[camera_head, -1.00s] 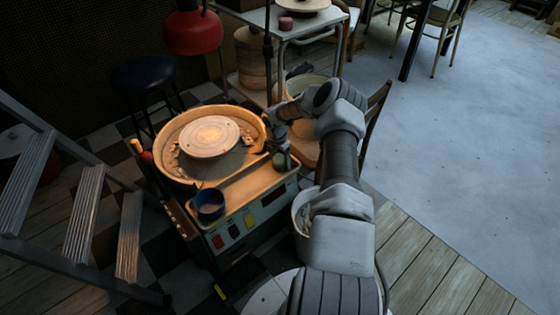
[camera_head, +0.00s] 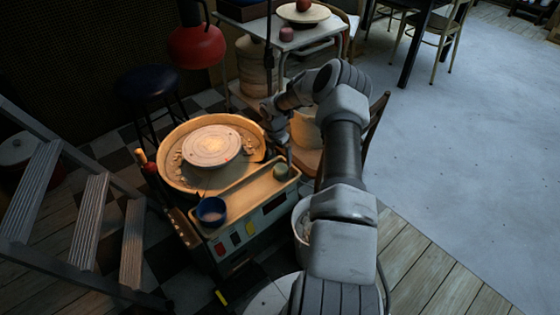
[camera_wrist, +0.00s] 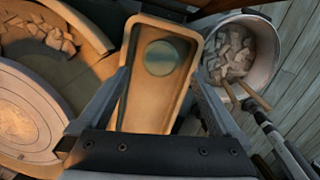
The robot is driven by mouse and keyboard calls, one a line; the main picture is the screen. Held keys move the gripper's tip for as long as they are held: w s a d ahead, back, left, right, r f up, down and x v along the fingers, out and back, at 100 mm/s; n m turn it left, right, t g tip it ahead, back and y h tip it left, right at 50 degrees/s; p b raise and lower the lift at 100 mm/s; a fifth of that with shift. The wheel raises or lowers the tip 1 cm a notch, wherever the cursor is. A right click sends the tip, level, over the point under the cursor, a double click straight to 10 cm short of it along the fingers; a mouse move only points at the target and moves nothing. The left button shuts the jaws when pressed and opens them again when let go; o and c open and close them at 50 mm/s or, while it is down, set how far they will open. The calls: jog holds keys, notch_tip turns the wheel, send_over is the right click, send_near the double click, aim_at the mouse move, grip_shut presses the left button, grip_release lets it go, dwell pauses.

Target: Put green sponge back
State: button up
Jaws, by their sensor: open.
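The green sponge (camera_head: 281,171) is a small round pad lying at the right end of the tan tray (camera_head: 238,192) on the front of the pottery wheel. In the wrist view the sponge (camera_wrist: 160,57) lies flat in the tray (camera_wrist: 143,117) near its upper end, framed between my finger arms. My gripper (camera_head: 279,136) is open and empty, above and behind the sponge and apart from it. In the wrist view my gripper (camera_wrist: 161,78) shows its two fingers spread, one along each side of the tray. Nothing hides the sponge.
A blue bowl (camera_head: 211,211) stands at the tray's left end. The wheel basin (camera_head: 171,174) with its round disc (camera_head: 212,146) is behind the tray. A bucket of pale chunks and tool handles (camera_wrist: 239,50) is to the right in the wrist view. A red lamp (camera_head: 197,46) hangs behind.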

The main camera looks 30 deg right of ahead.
aim_at(278, 170)
jog(key=shift+s+a+r+p, duration=0.1)
jog(key=shift+a+r+p, duration=0.1)
jog(key=shift+r, duration=0.7)
jog(key=shift+a+r+p, duration=0.1)
jog(key=shift+r+p, duration=0.05)
jog(key=shift+r, duration=0.7)
jog(key=shift+d, duration=0.1)
